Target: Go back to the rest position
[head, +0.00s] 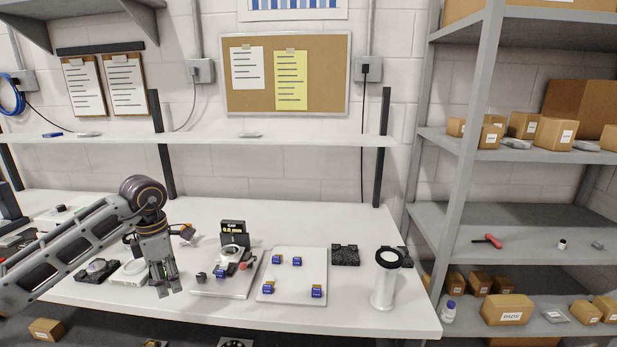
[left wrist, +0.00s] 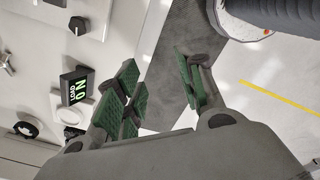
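My left gripper (head: 163,285) hangs with its fingers pointing down at the front left of the white workbench (head: 205,212). In the left wrist view the green-padded fingers of my left gripper (left wrist: 160,92) are apart, with nothing between them. A pale plate (head: 238,290) carrying a small fixture stands just right of the gripper, with a black display (head: 233,227) behind it. A white board (head: 293,258) with several small blue blocks lies further right. My right gripper does not show in either view.
A white cylinder with a black ring (head: 384,290) stands near the bench's right end, beside a black block (head: 345,255). A black load display (left wrist: 76,87) shows in the wrist view. Grey shelving (head: 470,225) stands at right.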

